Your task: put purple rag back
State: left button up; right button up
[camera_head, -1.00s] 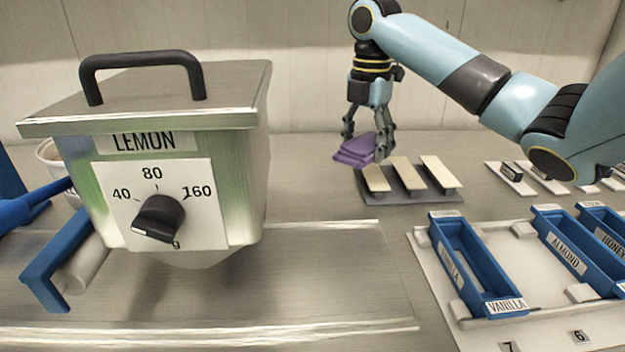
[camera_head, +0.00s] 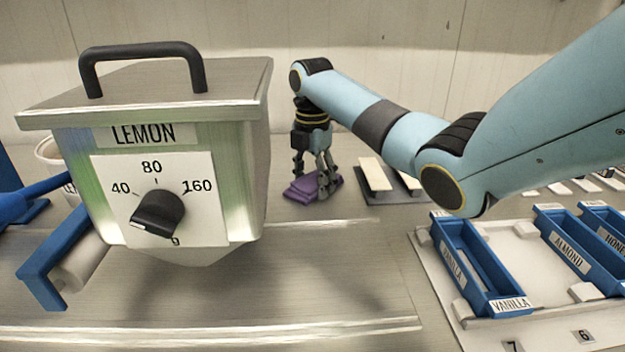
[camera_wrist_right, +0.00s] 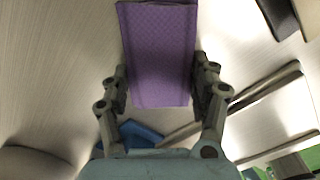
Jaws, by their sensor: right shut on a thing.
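The purple rag (camera_head: 300,189) is a folded cloth at table level, behind and right of the kettle, left of the grey rack. My right gripper (camera_head: 314,190) points down at it, with its fingertips at the rag. In the right wrist view the rag (camera_wrist_right: 160,55) lies between the two fingers of the gripper (camera_wrist_right: 163,90), which are shut on its sides. I cannot tell whether the rag's underside rests fully on the table. My left gripper is not in view.
The lemon kettle (camera_head: 240,170) with its dial stands at the left. A grey rack with pale slats (camera_head: 374,174) is right of the rag. Blue bins labelled vanilla (camera_head: 452,262) and almond (camera_head: 568,243) sit on a white tray at the right.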

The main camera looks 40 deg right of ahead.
aim_at(312, 180)
jog(key=o, duration=1.2)
notch_tip(312, 180, up, 9)
jog(key=shift+w+f, duration=0.1)
notch_tip(312, 180, up, 4)
jog(key=shift+f+p, duration=0.25)
jog(key=shift+p, duration=0.85)
jog(key=shift+f, duration=0.15)
